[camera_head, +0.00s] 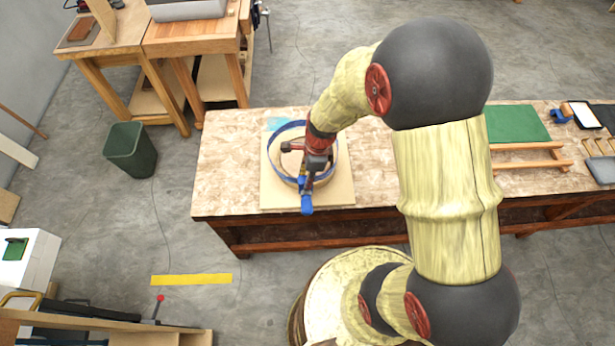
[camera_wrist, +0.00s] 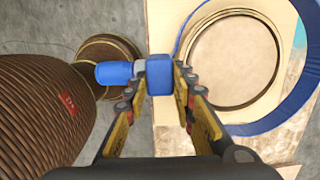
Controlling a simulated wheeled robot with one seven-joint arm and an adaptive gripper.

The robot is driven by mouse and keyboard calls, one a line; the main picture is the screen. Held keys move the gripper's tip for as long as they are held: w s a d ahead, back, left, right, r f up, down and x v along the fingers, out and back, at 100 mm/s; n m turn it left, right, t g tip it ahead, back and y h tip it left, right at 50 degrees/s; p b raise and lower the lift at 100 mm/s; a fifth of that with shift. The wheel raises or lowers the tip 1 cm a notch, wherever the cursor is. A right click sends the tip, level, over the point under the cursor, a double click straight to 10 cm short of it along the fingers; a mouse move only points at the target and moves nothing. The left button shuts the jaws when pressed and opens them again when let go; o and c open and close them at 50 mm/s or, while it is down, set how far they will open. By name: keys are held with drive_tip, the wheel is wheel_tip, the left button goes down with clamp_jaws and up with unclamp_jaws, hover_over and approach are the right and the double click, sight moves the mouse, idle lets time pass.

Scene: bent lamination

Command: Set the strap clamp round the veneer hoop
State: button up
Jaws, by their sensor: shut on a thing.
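The strap clamp has a wide blue band (camera_head: 289,126), a blue block and a blue handle (camera_head: 306,203). My gripper (camera_head: 313,165) is shut on the clamp's block, which also shows between the fingertips in the wrist view (camera_wrist: 160,80). The pale veneer hoop (camera_head: 272,153) sits on a light square board (camera_head: 340,193). In the wrist view the band (camera_wrist: 272,130) encircles the hoop (camera_wrist: 232,106), with a wider gap at the right. I cannot tell whether the band is down at the hoop's height or above it. My gripper hides part of the hoop in the head view.
The board lies on a wooden workbench (camera_head: 228,160), close to its front edge. A green mat (camera_head: 517,124), a wooden frame (camera_head: 530,163) and tools are at the bench's right. A green bin (camera_head: 131,150) stands on the floor at left. The bench left of the board is clear.

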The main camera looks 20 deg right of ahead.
drive_tip(key=shift+f+b, duration=1.1)
drive_tip(key=shift+f, duration=1.15)
drive_tip(key=shift+f+b, duration=1)
drive_tip(key=shift+f, duration=0.9)
drive_tip(key=o, duration=1.2)
drive_tip(key=shift+c, duration=0.2)
drive_tip(key=r, duration=0.4)
drive_tip(key=d+r, duration=0.1)
drive_tip(key=r, duration=0.7)
drive_tip(key=shift+s+d, duration=0.25)
drive_tip(key=shift+d, duration=0.05)
drive_tip(key=shift+s+d+r+p, duration=0.1)
drive_tip(key=shift+d+r+p, duration=0.1)
drive_tip(key=shift+r+p, duration=1.25)
drive_tip(key=shift+s+d+r+p, duration=0.1)
drive_tip(key=shift+d+r+p, duration=0.1)
drive_tip(key=shift+r+p, duration=1.25)
